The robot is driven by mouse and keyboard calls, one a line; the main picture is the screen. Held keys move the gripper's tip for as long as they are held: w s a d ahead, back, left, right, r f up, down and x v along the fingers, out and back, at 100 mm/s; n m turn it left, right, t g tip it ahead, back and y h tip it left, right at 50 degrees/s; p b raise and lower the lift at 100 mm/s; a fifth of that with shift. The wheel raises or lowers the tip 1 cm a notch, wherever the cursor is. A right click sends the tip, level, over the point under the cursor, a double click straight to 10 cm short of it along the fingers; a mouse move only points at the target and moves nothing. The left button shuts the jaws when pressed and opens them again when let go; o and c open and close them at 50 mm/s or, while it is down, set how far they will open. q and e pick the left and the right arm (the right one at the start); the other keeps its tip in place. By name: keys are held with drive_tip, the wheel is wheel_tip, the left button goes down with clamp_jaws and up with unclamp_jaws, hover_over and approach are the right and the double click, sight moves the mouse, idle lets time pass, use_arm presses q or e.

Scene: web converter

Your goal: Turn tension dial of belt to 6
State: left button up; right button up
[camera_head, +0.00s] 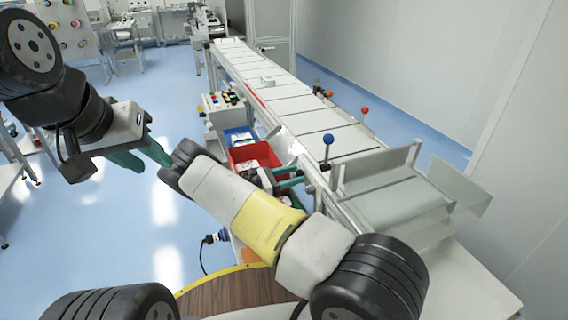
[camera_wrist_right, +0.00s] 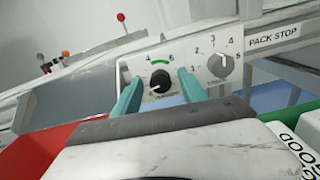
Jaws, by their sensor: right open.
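In the right wrist view a black dial (camera_wrist_right: 159,82) with a green arc above it sits on a white panel (camera_wrist_right: 188,68). Small numbers surround the dial; its exact setting is too small to read. To its right is a grey dial (camera_wrist_right: 221,65) with larger numbers around it. My right gripper (camera_wrist_right: 161,88) is open, its teal fingers on the left and right of the black dial; I cannot tell whether they touch it. In the head view my right gripper (camera_head: 291,178) is at the conveyor's near side. My left gripper (camera_head: 156,166) is open and empty above the floor.
The long conveyor (camera_head: 290,104) runs away toward the back. A blue-knobbed lever (camera_head: 328,139) stands close to my right gripper. A red bin (camera_head: 254,153) and a blue bin (camera_head: 238,134) are beside the conveyor. A label reading PACK STOP (camera_wrist_right: 274,37) is right of the dials.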

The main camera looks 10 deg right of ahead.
clamp_jaws()
drive_tip(key=shift+m, duration=0.4)
drive_tip(key=m, duration=0.5)
drive_tip(key=shift+s+m, duration=0.15)
drive_tip(key=shift+m, duration=0.25)
idle(0.3)
drive_tip(key=shift+f, duration=0.1)
unclamp_jaws()
